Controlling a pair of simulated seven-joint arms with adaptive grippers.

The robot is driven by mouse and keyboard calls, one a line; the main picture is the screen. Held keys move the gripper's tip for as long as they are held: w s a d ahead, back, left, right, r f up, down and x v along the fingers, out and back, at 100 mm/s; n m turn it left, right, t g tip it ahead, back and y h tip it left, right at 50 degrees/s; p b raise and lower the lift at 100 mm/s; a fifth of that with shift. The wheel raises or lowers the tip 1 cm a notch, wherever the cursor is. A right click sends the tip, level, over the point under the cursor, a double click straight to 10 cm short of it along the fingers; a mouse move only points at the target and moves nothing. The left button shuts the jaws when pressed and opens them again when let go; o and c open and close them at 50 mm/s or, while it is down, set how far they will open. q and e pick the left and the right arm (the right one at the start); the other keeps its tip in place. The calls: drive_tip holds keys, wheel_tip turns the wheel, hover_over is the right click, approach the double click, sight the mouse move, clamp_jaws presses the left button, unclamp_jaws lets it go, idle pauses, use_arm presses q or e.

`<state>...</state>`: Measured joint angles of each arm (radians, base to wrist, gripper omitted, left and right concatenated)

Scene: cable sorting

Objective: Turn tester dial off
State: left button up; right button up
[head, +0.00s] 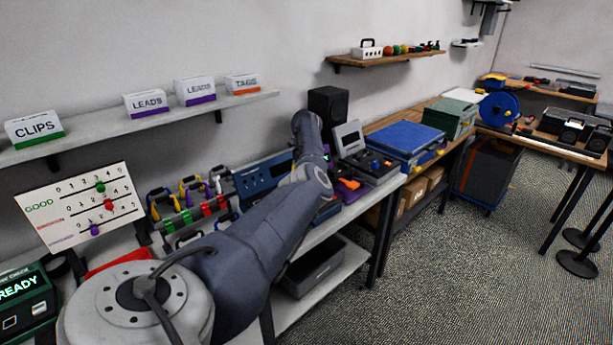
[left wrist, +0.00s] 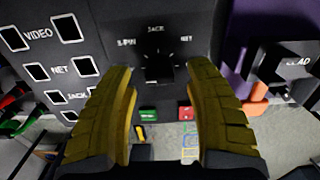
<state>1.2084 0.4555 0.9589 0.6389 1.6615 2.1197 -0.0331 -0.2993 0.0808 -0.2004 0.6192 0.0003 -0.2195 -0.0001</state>
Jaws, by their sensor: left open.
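The tester is a dark blue box (head: 256,178) on the bench in the head view, partly hidden by my left arm. In the left wrist view its dark panel (left wrist: 110,25) fills the top. The black tester dial (left wrist: 158,68) has labels around it, including JACK above and NET to the right. The dial's exact pointer setting is hard to tell. My left gripper (left wrist: 160,82) is open, with a yellow finger on each side of the dial. Contact with the dial is not visible. In the head view the gripper is hidden behind my arm. My right gripper is not in view.
VIDEO, NET and JACK sockets (left wrist: 70,28) sit left of the dial. Below it are a green button (left wrist: 148,113) and a red one (left wrist: 185,113). A purple unit with black and orange parts (head: 362,172) stands right of the tester. Coloured cable clamps (head: 190,208) stand left.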

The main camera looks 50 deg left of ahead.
use_arm(q)
wheel_tip(320, 180, up, 10)
idle(0.5)
idle(0.3)
